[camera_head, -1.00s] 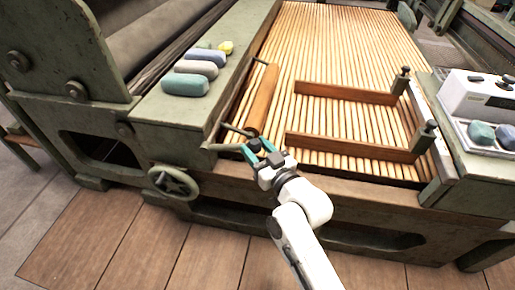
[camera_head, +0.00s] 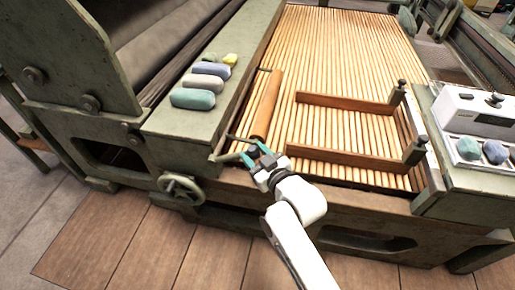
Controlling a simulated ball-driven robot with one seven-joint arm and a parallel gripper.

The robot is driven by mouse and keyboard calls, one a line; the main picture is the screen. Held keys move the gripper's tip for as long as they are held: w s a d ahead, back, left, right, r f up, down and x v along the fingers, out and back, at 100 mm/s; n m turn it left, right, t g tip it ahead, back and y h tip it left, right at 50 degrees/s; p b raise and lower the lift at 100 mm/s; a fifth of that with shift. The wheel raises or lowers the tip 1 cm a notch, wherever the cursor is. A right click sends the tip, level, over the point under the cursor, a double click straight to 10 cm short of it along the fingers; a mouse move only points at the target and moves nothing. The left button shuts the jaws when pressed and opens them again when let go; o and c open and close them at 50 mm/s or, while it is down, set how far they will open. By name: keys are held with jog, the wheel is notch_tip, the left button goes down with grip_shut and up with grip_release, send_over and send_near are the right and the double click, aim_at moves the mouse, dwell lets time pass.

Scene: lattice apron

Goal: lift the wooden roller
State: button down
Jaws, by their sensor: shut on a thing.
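The wooden roller (camera_head: 266,103) is a brown bar along the left side of the slatted bed, below the green side rail. A thin metal rod meets its near end. My gripper (camera_head: 252,154), with teal fingers, is at the bed's near left corner, just in front of the roller's near end. It is shut on a dark piece that seems to be the grip of a grey lever (camera_head: 226,157) reaching in from the left. The fingers partly hide this grip. I cannot tell whether the roller is clear of the slats.
Two wooden bars (camera_head: 345,101) lie across the slatted bed (camera_head: 340,40), with dark posts at their right ends. Several coloured blocks (camera_head: 192,98) lie on the left rail. A handwheel (camera_head: 180,189) is on the front. A white box (camera_head: 478,108) and tray stand at right.

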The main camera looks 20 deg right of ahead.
jog(key=w+a+r+n+g+p, duration=0.1)
jog(key=r+p, duration=0.1)
jog(key=p, duration=0.1)
jog(key=w+a+r+n+g+h+p, duration=0.1)
jog(key=r+p, duration=0.1)
jog(key=p, duration=0.1)
jog(key=w+a+r+g+h+p, duration=0.1)
jog(key=r+p, duration=0.1)
jog(key=p, duration=0.1)
jog(key=shift+w+a+r+n, duration=0.2)
jog(key=shift+a+r+n, duration=0.1)
jog(key=shift+n, duration=0.1)
jog(key=shift+w+a+r+n+g+h+p, duration=0.25)
jog(key=shift+w+a+g+p, duration=0.1)
jog(key=shift+a+p, duration=0.15)
jog(key=shift+w+a+r+n+g+h+p, duration=0.25)
jog(key=shift+w+a+p, duration=0.15)
jog(key=shift+p, duration=0.15)
jog(key=c, duration=0.7)
grip_release()
jog(key=shift+o, duration=0.4)
jog(key=shift+f, duration=0.15)
jog(key=shift+s+a+f, duration=0.1)
jog(key=shift+a+f, duration=0.05)
jog(key=shift+s, duration=0.1)
jog(key=p+v, duration=0.1)
jog(key=v, duration=0.9)
jog(key=shift+s+r, duration=0.15)
jog(key=shift+r, duration=0.15)
